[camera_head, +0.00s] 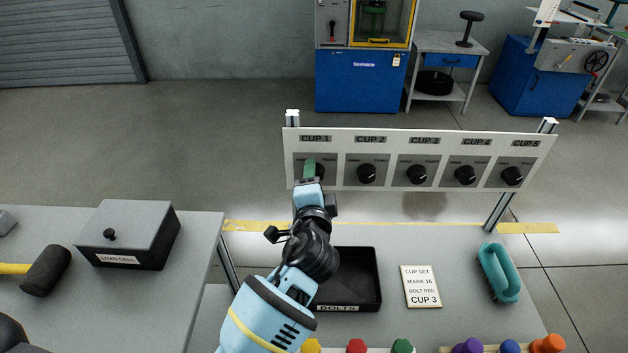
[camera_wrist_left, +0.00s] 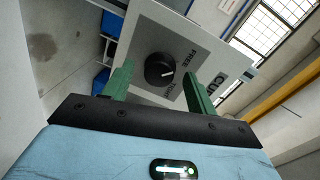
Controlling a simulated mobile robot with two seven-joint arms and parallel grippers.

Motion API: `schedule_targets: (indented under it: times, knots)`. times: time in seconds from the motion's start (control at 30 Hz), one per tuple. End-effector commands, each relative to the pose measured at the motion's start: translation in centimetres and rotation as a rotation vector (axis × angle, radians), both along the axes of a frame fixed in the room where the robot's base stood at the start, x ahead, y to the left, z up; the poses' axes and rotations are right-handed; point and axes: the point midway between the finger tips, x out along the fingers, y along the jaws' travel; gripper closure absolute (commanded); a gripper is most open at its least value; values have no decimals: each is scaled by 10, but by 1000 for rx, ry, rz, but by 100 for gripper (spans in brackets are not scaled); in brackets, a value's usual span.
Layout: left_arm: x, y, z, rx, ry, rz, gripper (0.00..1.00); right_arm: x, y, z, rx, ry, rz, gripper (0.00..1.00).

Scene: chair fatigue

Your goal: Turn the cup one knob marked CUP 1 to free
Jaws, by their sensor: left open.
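The CUP 1 knob (camera_wrist_left: 160,70) is a round black dial with a white pointer line on a grey plate marked FREE and TIGHT. In the left wrist view it stands between the two green fingers of my left gripper (camera_wrist_left: 158,88), which is open, with a gap on both sides. In the head view the gripper (camera_head: 310,170) is in front of the CUP 1 plate and partly hides the knob (camera_head: 320,171). In the wrist view the pointer lies nearer the FREE lettering than TIGHT, but its exact setting is hard to tell. My right gripper is not in view.
The white panel (camera_head: 340,136) also carries the CUP 2 knob (camera_head: 367,173) and further knobs to the right. Below are a black BOLTS tray (camera_head: 372,280), a card (camera_head: 421,286) and a teal-handled brush (camera_head: 499,272). A LOAD CELL box (camera_head: 128,235) and a mallet (camera_head: 46,270) lie left.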

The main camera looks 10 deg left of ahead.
Motion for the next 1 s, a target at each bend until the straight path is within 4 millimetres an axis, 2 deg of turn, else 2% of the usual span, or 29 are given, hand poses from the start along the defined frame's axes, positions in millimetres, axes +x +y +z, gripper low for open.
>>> schedule_targets:
  times: [0.3, 0.5, 1.0]
  knots:
    - [-46, -10, 3, -3, 2, 0, 43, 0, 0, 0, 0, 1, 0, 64]
    - [-67, -14, 5, -2, 1, -1, 43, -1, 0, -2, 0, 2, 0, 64]
    - [-72, -15, 6, -1, 1, 0, 43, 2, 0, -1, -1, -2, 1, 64]
